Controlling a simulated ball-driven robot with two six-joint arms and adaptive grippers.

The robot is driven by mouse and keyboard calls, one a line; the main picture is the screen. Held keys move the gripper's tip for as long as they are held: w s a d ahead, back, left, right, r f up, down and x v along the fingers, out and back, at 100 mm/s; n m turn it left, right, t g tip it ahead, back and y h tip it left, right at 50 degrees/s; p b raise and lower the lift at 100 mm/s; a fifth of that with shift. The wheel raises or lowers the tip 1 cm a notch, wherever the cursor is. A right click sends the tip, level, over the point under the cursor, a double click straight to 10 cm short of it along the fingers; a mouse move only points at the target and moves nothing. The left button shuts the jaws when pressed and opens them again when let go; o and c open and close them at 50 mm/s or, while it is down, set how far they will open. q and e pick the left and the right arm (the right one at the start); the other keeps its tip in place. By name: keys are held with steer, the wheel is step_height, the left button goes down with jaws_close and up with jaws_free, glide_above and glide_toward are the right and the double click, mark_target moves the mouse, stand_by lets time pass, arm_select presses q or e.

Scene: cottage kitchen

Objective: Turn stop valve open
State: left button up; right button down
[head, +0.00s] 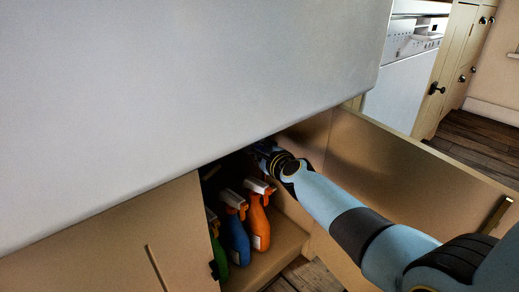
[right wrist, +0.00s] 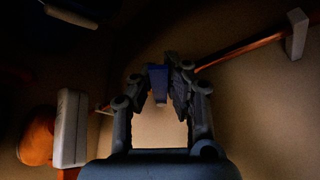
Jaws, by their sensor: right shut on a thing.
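The stop valve shows in the right wrist view as a blue lever handle (right wrist: 158,82) in front of the beige cabinet wall. A copper pipe (right wrist: 240,50) runs up to the right from near it. My right gripper (right wrist: 163,88) is shut on the blue handle, with one finger on each side. In the head view my right gripper (head: 262,150) reaches into the dark cabinet under the sink, and the valve is hidden there. The valve body is too dark and covered by the fingers to make out. My left gripper is not in view.
An orange spray bottle (head: 259,222), a blue one (head: 237,238) and a green one (head: 217,250) stand in the cabinet below my gripper. The open door (head: 400,165) stands right of my arm. The white sink front (head: 190,90) overhangs. A pipe bracket (right wrist: 297,33) is at upper right.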

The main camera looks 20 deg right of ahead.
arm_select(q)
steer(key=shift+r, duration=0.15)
arm_select(e)
steer(key=shift+r+p, duration=0.2)
steer(key=shift+p, duration=0.15)
steer(key=m+p, duration=0.1)
steer(key=d+r+m+g+y+p, duration=0.1)
steer(key=p, duration=0.1)
steer(key=shift+w+d+r+m, duration=0.25)
steer(key=shift+w+d+m, duration=0.05)
steer(key=shift+m, duration=0.1)
steer(key=shift+w+d+r+m+g+y+p, duration=0.15)
steer(key=shift+d+m+g+y+p, duration=0.2)
steer(key=shift+d+m+y, duration=0.2)
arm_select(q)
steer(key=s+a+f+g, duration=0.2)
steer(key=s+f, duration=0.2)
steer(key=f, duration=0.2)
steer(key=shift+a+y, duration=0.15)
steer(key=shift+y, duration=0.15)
arm_select(e)
steer(key=shift+d+m, duration=0.25)
steer(key=shift+m, duration=0.3)
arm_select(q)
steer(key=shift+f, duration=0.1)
arm_select(e)
steer(key=shift+y, duration=0.25)
